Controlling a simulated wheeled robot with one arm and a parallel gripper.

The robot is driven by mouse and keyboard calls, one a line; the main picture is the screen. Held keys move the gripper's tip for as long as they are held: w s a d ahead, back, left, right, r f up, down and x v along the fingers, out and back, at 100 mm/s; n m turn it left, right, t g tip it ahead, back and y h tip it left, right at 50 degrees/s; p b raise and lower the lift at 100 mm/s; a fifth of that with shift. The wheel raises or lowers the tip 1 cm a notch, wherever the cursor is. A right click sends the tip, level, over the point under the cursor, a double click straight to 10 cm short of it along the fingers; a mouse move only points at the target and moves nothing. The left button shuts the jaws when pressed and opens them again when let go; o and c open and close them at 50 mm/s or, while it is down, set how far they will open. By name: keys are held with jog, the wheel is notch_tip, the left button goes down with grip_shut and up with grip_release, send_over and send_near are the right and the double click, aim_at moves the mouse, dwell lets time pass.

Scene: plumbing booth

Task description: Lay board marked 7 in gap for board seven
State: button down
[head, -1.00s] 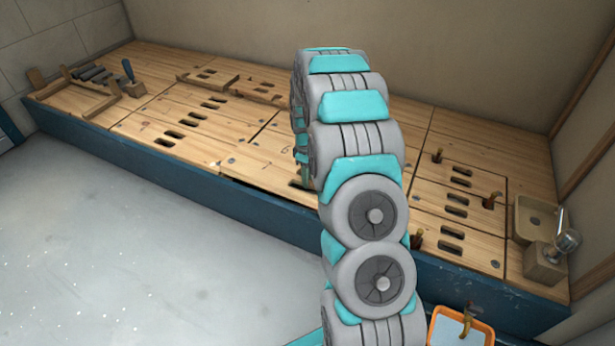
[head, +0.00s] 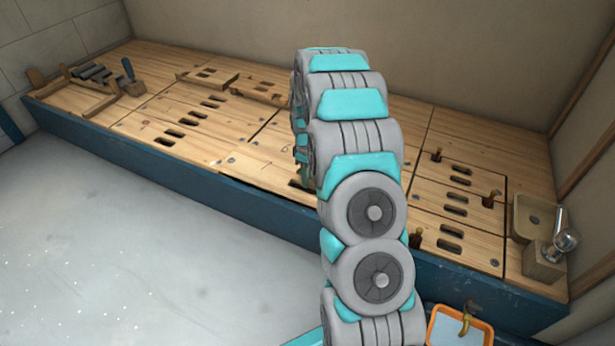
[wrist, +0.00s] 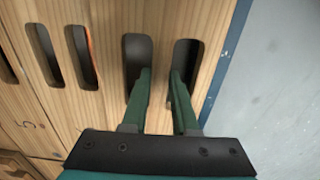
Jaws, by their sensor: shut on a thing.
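My gripper shows in the wrist view (wrist: 160,85), its two green fingers reaching down into two neighbouring slots of a wooden board (wrist: 215,40). It is shut on the strip of wood between the slots. In the head view the gripper is mostly behind my arm; a bit of green shows at the platform's front edge. The held board (head: 240,180) lies along that edge, with a dark gap under its front side. I cannot read its mark or tell whether it is seated. A mark like a 5 (wrist: 30,125) shows on wood at the wrist view's left.
Slotted boards cover the blue-fronted platform (head: 130,155). Upright pegs (head: 491,198) stand at right, near a wooden basin (head: 534,217) and a block with a metal cup (head: 545,262). A wooden frame (head: 85,97) and a blue-handled tool (head: 128,72) lie at far left. An orange tray (head: 432,333) is at front right.

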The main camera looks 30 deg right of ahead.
jog(key=shift+f, duration=1.6)
dwell(0.6)
jog(key=c, duration=0.6)
grip_release()
notch_tip(320, 180, up, 8)
jog(key=shift+f+p, duration=0.1)
jog(key=shift+p, duration=0.45)
jog(key=s+a+r+m+p, duration=0.25)
jog(key=s+a+r, duration=0.35)
jog(key=s+r, duration=0.3)
jog(key=s+a+r+m+p, duration=0.1)
jog(key=s+a+r+p, duration=0.2)
jog(key=s+a+r, duration=0.5)
jog(key=s+a+r+m+p, duration=0.1)
jog(key=s+r, duration=0.3)
jog(key=s, duration=0.4)
jog(key=s+a+r+m+g+p, duration=0.1)
jog(key=s+r, duration=0.3)
jog(key=s, duration=0.4)
jog(key=s+a+r+m+p, duration=0.1)
jog(key=s+r+m+p, duration=0.1)
jog(key=s, duration=0.6)
notch_tip(320, 180, up, 2)
jog(key=shift+a+r+g+p, duration=0.15)
jog(key=shift+a+g+p, duration=0.1)
jog(key=shift+g+p, duration=0.2)
